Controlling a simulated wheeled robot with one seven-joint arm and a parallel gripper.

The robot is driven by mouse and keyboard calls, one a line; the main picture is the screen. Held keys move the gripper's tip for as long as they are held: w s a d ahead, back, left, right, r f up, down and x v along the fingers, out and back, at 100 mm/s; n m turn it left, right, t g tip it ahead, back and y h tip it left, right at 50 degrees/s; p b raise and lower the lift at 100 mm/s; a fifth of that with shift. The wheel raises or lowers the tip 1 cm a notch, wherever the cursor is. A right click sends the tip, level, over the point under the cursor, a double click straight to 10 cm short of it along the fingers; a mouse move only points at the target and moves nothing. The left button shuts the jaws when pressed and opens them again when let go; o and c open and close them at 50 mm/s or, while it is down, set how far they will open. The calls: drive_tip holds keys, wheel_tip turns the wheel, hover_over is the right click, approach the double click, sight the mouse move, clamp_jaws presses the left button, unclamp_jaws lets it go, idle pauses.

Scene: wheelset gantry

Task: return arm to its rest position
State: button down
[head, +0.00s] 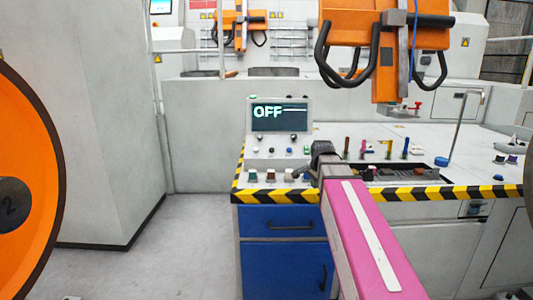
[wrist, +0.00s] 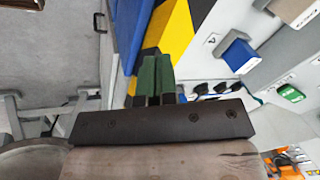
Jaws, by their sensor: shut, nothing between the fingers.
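My gripper (wrist: 158,75) shows in the wrist view as two green fingers pressed together, with nothing between them. In the head view my pink arm reaches forward from the lower right, and its dark wrist end is over the front left part of the control console (head: 268,163). The fingers are too small to make out clearly there. In the wrist view the fingers point toward the yellow and black striped edge (wrist: 176,30) of the console. I cannot tell the exact gap to the console.
The console has a screen (head: 279,117) reading OFF, with buttons and knobs below it. A blue cabinet (head: 284,222) stands under the striped edge. An orange lifting device (head: 395,45) hangs above right. An orange wheel (head: 32,150) is at far left. Grey floor (head: 185,240) is clear left of the cabinet.

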drive_tip(key=s+f+n+g, duration=0.1)
drive_tip(key=s+f+n, duration=0.3)
drive_tip(key=f, duration=0.4)
drive_tip(key=s+f+n+g, duration=0.1)
drive_tip(key=s+f+n, duration=0.2)
drive_tip(key=s+f, duration=0.4)
drive_tip(key=s+a+f+n+g, duration=0.1)
drive_tip(key=s+f+n, duration=0.3)
drive_tip(key=f, duration=0.6)
drive_tip(key=shift+s+f+n+g, duration=0.3)
drive_tip(key=shift+s+g, duration=0.1)
drive_tip(key=shift+s, duration=0.55)
